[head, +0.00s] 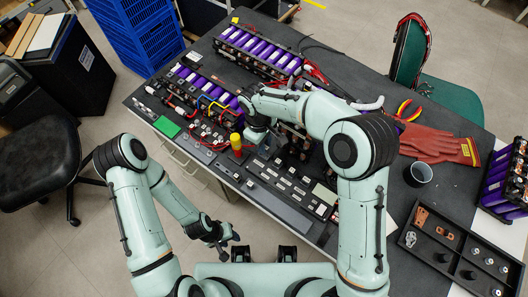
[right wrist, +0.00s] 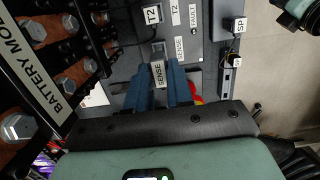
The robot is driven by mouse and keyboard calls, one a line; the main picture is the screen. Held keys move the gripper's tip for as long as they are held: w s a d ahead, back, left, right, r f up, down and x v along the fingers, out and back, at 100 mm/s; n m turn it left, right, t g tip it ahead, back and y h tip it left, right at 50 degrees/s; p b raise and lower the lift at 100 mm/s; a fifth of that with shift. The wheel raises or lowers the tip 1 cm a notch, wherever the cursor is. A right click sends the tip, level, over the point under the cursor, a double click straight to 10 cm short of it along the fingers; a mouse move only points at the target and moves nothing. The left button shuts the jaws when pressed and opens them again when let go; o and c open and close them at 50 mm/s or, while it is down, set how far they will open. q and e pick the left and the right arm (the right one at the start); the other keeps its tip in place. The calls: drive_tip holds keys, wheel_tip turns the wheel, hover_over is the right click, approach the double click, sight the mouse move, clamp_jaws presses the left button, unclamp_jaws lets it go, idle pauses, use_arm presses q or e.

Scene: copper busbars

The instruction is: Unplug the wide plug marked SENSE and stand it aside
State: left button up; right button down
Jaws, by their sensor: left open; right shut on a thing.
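In the right wrist view the plug marked SENSE (right wrist: 159,74) sits between the blue fingertips of my right gripper (right wrist: 160,86), which is shut on it. The plug is at a grey panel, near a printed SENSE label (right wrist: 179,48). I cannot tell whether it is seated or clear of its socket. In the head view my right gripper (head: 257,136) reaches down over the board, and the plug is too small to make out there. My left gripper (head: 226,238) is open and empty, low in front of the bench edge.
A yellow cylinder (head: 236,142) stands close to my right gripper. Purple battery cells (head: 205,88) and a BATTERY MODULE block (right wrist: 45,68) with copper bars crowd the area. Red gloves (head: 432,143), a grey cup (head: 418,174) and a black parts tray (head: 455,248) lie to the right.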

use_arm(q)
drive_tip(key=shift+r, duration=0.1)
use_arm(e)
drive_tip(key=shift+r, duration=0.1)
drive_tip(key=shift+r, duration=0.15)
use_arm(q)
drive_tip(key=shift+w+r, duration=0.15)
use_arm(e)
drive_tip(key=shift+s, duration=0.1)
drive_tip(key=s+b, duration=0.2)
drive_tip(key=s, duration=0.2)
drive_tip(key=s+f+b, duration=0.1)
drive_tip(key=s+b, duration=0.1)
drive_tip(key=s, duration=0.2)
drive_tip(key=s+b, duration=0.2)
drive_tip(key=s, duration=0.3)
drive_tip(key=shift+f, duration=0.35)
drive_tip(key=shift+s+f+b, duration=0.2)
drive_tip(key=shift+f+b, duration=0.1)
drive_tip(key=shift+b, duration=0.25)
wheel_tip(320, 180, down, 2)
drive_tip(key=shift+f+b, duration=0.1)
drive_tip(key=shift+b, duration=0.75)
use_arm(q)
drive_tip(key=s+f, duration=0.3)
drive_tip(key=f, duration=0.7)
drive_tip(key=shift+s, duration=0.15)
use_arm(e)
drive_tip(key=shift+f, duration=0.3)
